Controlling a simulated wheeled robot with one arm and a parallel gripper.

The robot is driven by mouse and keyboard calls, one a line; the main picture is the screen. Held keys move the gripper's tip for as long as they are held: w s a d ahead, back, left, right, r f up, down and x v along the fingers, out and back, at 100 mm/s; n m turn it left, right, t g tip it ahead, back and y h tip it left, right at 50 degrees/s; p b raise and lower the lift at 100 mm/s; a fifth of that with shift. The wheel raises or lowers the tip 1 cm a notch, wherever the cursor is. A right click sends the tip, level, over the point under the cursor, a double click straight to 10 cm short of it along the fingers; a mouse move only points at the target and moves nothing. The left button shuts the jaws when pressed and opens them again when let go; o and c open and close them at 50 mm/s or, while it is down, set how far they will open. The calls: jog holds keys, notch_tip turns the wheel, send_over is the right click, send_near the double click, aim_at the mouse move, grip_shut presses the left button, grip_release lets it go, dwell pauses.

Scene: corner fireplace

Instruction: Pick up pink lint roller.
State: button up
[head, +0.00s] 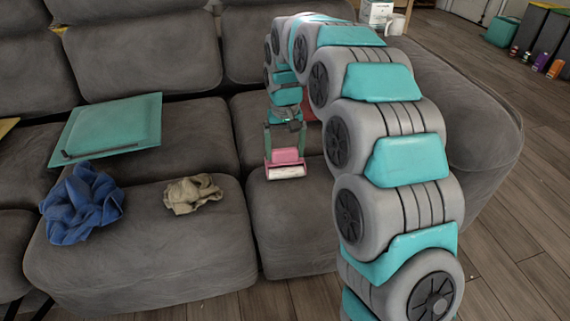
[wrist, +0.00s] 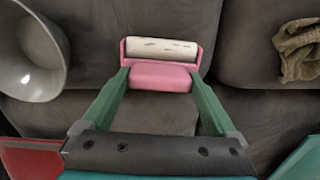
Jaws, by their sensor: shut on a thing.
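The pink lint roller (head: 286,157) with a white roll is at the front of the middle sofa seat in the head view. In the wrist view the lint roller (wrist: 160,76) lies between the two green fingertips, its white roll on the far side. My gripper (head: 286,143) is shut on its pink body, and the gripper also shows in the wrist view (wrist: 160,82). I cannot tell whether the roller touches the cushion or hangs just above it.
A beige crumpled cloth (head: 193,194), a blue cloth (head: 81,204) and a teal board (head: 113,128) lie on the seat to the left. A grey bowl-like thing (wrist: 30,55) and a red thing (wrist: 30,158) show in the wrist view.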

aim_at(286, 167)
jog(key=c, duration=0.5)
jog(key=shift+r, duration=1.85)
jog(key=shift+s+d, duration=0.1)
jog(key=shift+s, duration=0.6)
jog(key=s+d+r+b, duration=0.1)
jog(key=s+d, duration=0.1)
jog(key=s, duration=1.2)
jog(key=shift+s+d+r, duration=0.15)
jog(key=shift+s+d, duration=0.05)
jog(key=shift+d, duration=0.15)
jog(key=o, duration=1.4)
jog(key=c, duration=0.6)
jog(key=shift+c, duration=0.2)
